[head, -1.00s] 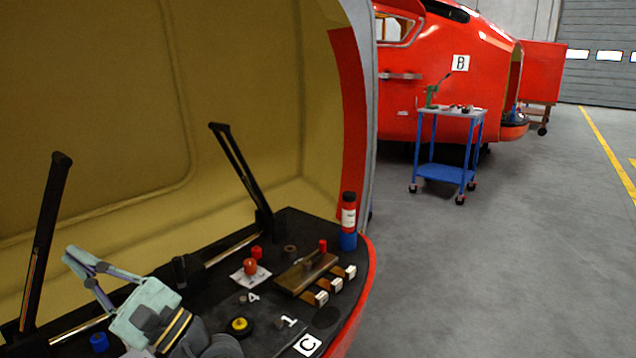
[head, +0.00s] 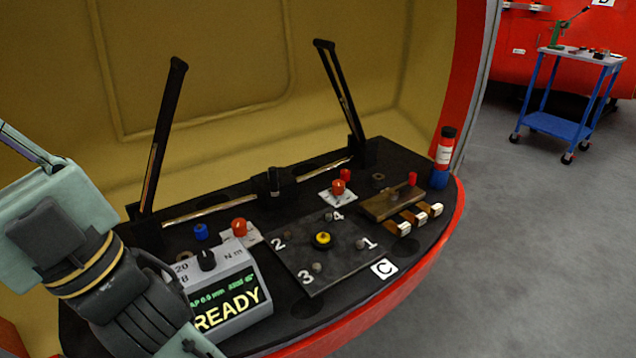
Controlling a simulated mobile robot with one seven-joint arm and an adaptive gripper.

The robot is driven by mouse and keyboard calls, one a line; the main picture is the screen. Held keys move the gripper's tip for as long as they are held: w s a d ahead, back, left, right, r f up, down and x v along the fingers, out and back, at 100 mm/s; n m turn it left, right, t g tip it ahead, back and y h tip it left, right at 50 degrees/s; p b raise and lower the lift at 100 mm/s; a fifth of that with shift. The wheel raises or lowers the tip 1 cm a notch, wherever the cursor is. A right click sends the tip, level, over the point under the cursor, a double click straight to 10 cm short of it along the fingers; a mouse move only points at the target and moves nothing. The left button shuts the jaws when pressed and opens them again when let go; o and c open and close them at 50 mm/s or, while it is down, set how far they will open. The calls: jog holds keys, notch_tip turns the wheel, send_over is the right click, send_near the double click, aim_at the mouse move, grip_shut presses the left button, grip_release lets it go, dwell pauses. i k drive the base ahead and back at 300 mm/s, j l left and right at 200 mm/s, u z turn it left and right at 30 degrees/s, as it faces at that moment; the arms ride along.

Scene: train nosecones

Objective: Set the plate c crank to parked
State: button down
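A dark square plate (head: 320,270) lies on the black deck, with numbers 1 to 4, a round knob by each and a yellow-topped hub (head: 321,239) in the middle. A white C label (head: 383,268) is at its front right corner. Behind it to the right, a brass block (head: 376,207) carries a small lever with an upright red handle (head: 412,179); three white-tipped tabs stick out of its front. I cannot tell which part is the crank. My gripper (head: 150,310) is at the lower left, apart from the plate and block; its fingers are not clear.
A READY display box (head: 228,290) stands left of the plate, beside my gripper. Red knobs (head: 338,188), a blue knob (head: 201,231) and a red-blue bottle (head: 445,150) stand on the deck. Two tall black bars rise behind. A blue trolley (head: 556,124) is at the far right.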

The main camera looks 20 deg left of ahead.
aim_at(272, 172)
jog(key=k+u, duration=0.1)
jog(key=u, duration=0.65)
jog(key=i+l+u, duration=0.25)
jog(key=l, duration=0.3)
jog(key=i+l+u, duration=0.15)
jog(key=i+l, duration=0.05)
jog(key=l, duration=0.1)
